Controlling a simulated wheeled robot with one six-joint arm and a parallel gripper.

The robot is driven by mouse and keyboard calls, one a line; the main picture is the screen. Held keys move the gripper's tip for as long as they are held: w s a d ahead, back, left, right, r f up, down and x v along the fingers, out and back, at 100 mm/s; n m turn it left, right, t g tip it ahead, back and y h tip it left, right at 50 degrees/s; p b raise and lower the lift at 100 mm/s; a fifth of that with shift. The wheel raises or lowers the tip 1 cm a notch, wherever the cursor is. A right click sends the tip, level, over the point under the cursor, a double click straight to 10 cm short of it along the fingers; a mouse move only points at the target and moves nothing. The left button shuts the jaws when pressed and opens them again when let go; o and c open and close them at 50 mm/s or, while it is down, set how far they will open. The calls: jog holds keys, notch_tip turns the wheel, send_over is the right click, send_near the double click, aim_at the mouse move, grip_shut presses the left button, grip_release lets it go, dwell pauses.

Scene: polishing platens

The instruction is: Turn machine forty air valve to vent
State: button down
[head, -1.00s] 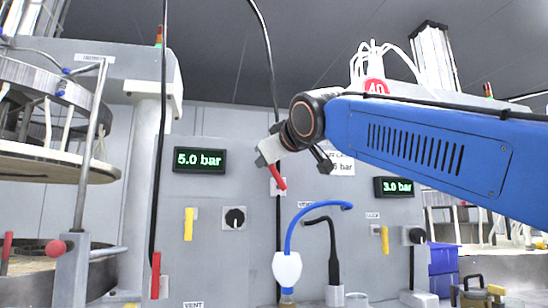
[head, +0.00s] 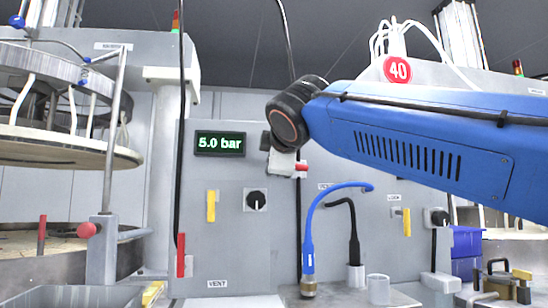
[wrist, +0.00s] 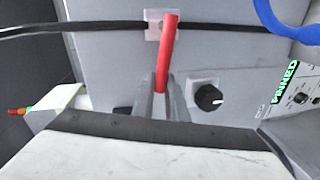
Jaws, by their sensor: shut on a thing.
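The air valve's red handle (wrist: 168,50) sits on a pale plate on a black line in the wrist view. It stands crosswise to that line. My gripper (wrist: 160,100) is shut on the lower end of the handle. In the head view a short piece of the red handle (head: 301,167) shows, pointing sideways beside the vertical black line. My gripper (head: 284,163) is mostly hidden there behind my wrist joint. A small vent label (head: 325,186) is on the panel to the right of the valve. The red number 40 sign (head: 398,69) is on the machine above.
Another red valve handle (head: 181,255) hangs upright on the left black line. A 5.0 bar display (head: 219,143) and black knob (head: 256,201) are on the panel. A blue hose (head: 309,235) rises below my gripper. A green PINNED display (wrist: 285,80) shows at the wrist view's right.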

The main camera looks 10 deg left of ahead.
jog(key=shift+f+n, duration=0.6)
jog(key=c, duration=1.7)
grip_release()
jog(key=shift+c, duration=0.2)
jog(key=v, duration=1.7)
jog(key=shift+s+a, duration=0.25)
jog(key=shift+s, duration=0.05)
